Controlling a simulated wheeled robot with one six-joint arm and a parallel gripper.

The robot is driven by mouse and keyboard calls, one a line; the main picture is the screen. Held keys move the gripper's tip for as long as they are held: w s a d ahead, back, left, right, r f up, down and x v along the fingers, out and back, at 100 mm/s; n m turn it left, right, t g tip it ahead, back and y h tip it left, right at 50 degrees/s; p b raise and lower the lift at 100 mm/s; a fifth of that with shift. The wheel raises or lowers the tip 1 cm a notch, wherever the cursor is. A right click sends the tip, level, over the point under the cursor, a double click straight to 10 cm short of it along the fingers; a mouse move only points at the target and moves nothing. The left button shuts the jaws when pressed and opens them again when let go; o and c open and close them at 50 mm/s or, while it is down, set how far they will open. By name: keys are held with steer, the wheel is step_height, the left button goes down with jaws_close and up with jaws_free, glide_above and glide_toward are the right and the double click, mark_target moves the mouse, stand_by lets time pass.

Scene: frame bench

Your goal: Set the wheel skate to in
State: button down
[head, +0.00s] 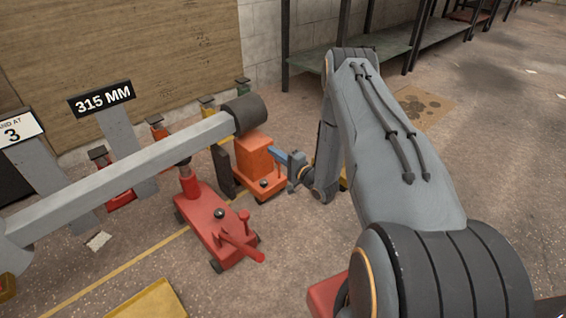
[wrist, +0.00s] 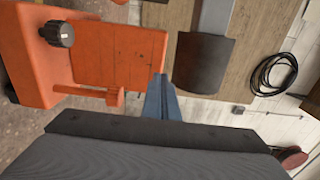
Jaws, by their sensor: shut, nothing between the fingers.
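The orange unit on small casters, which I take to be the wheel skate, stands on the floor in the head view, with an upright box (head: 254,156) on a low base. A black knob sits on the base. In the wrist view its box (wrist: 120,52) is at upper left, with the knob (wrist: 57,34) left of it and a short orange rod with a disc end (wrist: 113,96) below. My gripper (head: 277,154) has blue fingers, shut and empty, beside the box's right side. Its fingertips (wrist: 158,80) are by the box's edge; I cannot tell whether they touch.
A grey beam (head: 140,170) with a dark end sleeve (head: 243,113) reaches over the floor left of the orange unit. A red wheeled jack (head: 215,222) stands under it. A dark upright plate (head: 222,170) is close to the unit. Shelving (head: 390,50) stands behind; floor at right is clear.

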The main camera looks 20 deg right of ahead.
mark_target(264, 145)
steer(key=shift+b+x, duration=0.4)
steer(key=shift+x, duration=0.7)
steer(key=x, duration=0.4)
steer(key=shift+w+a+f, duration=0.1)
steer(key=shift+w+a, duration=0.05)
steer(key=shift+w, duration=0.15)
steer(key=shift+w+b, duration=0.3)
steer(key=shift+r, duration=0.2)
steer(key=shift+a, duration=0.15)
